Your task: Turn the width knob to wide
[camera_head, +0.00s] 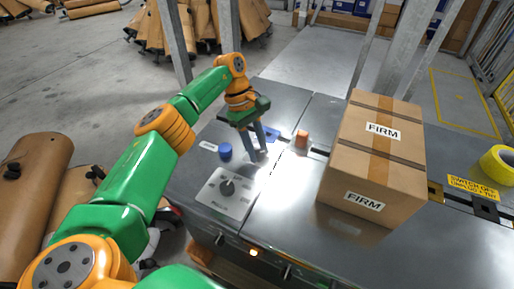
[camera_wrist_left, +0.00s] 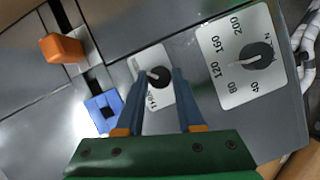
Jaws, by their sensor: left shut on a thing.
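My left gripper (camera_head: 258,152) reaches down to the grey machine top. In the left wrist view its two blue fingers (camera_wrist_left: 163,76) come together around a small black knob (camera_wrist_left: 157,78), taken to be the width knob. They are shut on it. This knob sits on a small white plate (camera_wrist_left: 142,66) with dark lettering, partly hidden by the fingers; I cannot read its setting. In the head view the fingers hide the knob. My right gripper is in neither view.
A dial plate (camera_head: 221,201), numbered 40 to 200, has its own black knob (camera_wrist_left: 256,55). A blue round button (camera_head: 225,151), a blue part (camera_wrist_left: 104,111) and an orange block (camera_head: 301,138) are nearby. A FIRM carton (camera_head: 365,165) and yellow tape (camera_head: 498,165) stand right.

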